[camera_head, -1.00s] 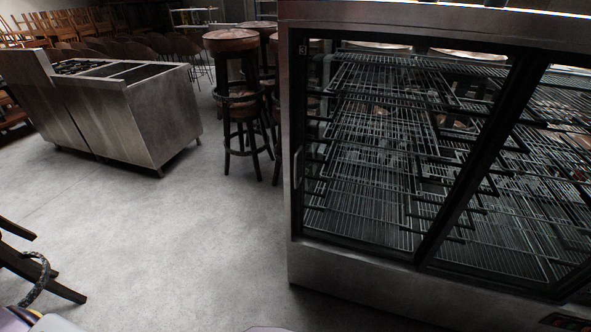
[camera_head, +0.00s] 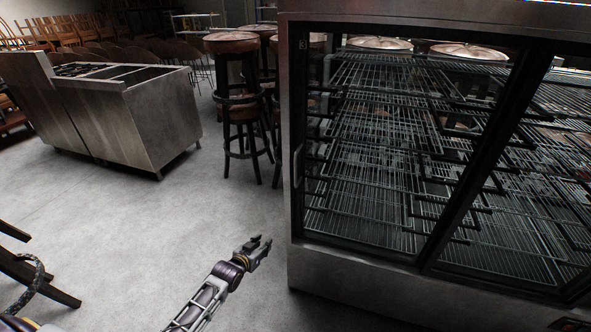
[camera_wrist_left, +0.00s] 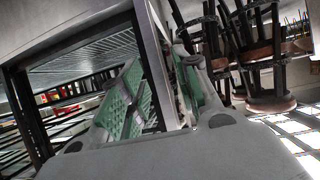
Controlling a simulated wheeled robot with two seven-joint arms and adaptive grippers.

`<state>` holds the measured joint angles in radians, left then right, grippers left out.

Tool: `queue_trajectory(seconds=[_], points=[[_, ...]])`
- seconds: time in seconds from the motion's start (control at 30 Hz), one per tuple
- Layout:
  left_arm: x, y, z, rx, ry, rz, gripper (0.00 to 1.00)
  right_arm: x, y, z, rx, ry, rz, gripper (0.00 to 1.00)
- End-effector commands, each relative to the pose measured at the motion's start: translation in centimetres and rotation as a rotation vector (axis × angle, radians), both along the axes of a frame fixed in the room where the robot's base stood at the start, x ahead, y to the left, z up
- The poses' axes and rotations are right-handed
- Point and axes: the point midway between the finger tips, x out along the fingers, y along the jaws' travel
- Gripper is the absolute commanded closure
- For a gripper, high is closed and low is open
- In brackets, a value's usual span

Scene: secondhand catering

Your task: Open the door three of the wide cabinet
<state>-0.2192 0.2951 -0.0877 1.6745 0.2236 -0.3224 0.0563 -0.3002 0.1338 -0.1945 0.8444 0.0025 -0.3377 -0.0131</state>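The wide cabinet (camera_head: 350,277) is metal-framed with glass fronts and fills the right side of the head view. Door three (camera_head: 385,150) is its left glass panel, marked with a small 3 at the top left corner, and looks closed. A slim handle (camera_head: 298,166) shows at its left edge. My left gripper (camera_head: 264,247) is open and empty, low and left of the cabinet's lower left corner, apart from the handle. In the left wrist view its green-padded fingers (camera_wrist_left: 160,82) are spread, with the cabinet's edge (camera_wrist_left: 152,50) beyond them.
Wire shelves (camera_head: 375,140) show behind the glass. Bar stools (camera_head: 240,100) stand just left of the cabinet. A metal counter unit (camera_head: 130,110) stands further left, and a dark chair (camera_head: 35,275) is at the lower left. The floor (camera_head: 150,230) between them is clear.

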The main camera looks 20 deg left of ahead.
Motion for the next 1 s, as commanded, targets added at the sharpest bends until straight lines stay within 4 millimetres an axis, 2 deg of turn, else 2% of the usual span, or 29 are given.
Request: queue_trajectory(seconds=[0.1,0.3,0.5,0.6,0.7,0.8,1.0], points=[[1.6,-0.8,4.9,-0.014,-0.085,-0.018,0.68,0.3,0.2,-0.4,0.002,-0.001,-0.006,0.60],[3.0,-2.3,13.1,-0.035,-0.219,-0.051,0.68,0.9,0.5,-0.6,0.005,-0.005,-0.016,0.60],[3.0,-4.0,21.1,-0.054,-0.350,-0.091,0.68,1.4,0.7,-0.9,0.009,-0.007,-0.026,0.60],[2.7,-4.7,24.3,-0.062,-0.401,-0.109,0.68,1.7,0.8,-1.0,0.010,-0.009,-0.029,0.60],[2.3,-5.2,26.6,-0.068,-0.438,-0.123,0.68,1.8,0.8,-1.0,0.011,-0.009,-0.032,0.60],[2.0,-5.5,27.8,-0.071,-0.457,-0.129,0.68,1.9,0.9,-1.0,0.011,-0.009,-0.034,0.60],[2.0,-5.6,28.2,-0.071,-0.462,-0.131,0.68,1.9,0.9,-0.9,0.011,-0.009,-0.034,0.60]])
